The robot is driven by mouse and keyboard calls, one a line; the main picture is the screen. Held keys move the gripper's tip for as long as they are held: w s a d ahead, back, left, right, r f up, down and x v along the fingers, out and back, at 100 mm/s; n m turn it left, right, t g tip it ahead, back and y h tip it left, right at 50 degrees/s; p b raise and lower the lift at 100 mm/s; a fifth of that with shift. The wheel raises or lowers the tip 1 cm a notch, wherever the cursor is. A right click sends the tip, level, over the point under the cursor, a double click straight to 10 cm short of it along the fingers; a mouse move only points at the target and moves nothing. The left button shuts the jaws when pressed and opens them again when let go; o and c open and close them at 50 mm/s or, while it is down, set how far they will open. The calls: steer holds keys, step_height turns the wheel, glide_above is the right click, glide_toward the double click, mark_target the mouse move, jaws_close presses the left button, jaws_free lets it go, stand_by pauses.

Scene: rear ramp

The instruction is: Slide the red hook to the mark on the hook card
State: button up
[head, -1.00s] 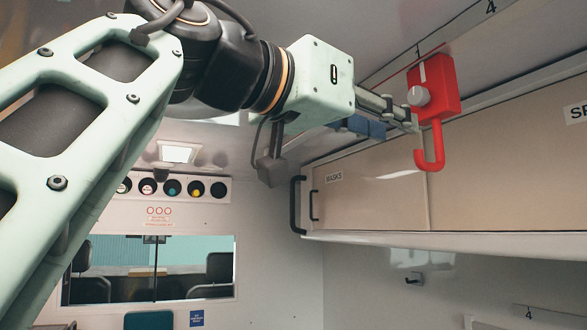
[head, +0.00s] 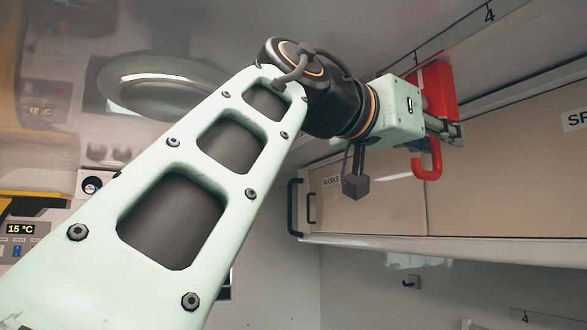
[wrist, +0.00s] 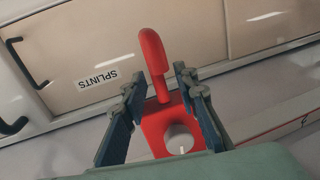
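The red hook (head: 438,84) hangs from the ceiling rail near the scale mark 1, its block above and its curved end below. It also shows in the wrist view (wrist: 151,62), with a round grey knob (wrist: 179,139) on its block. My gripper (head: 452,132) is at the hook in the head view and partly covers it. In the wrist view my gripper (wrist: 159,84) is open, with one finger on each side of the hook's shank. Gaps show between the fingers and the shank. I cannot make out a hook card.
The ceiling rail (head: 463,37) runs to the upper right, with a 4 mark (head: 489,15). Below it are beige cabinet doors (head: 500,150), labelled MASKS and, in the wrist view, SPLINTS (wrist: 98,80). A black handle (head: 295,207) stands out at the cabinet's left end.

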jaws_close()
steer(key=shift+a, duration=0.2)
stand_by(0.4)
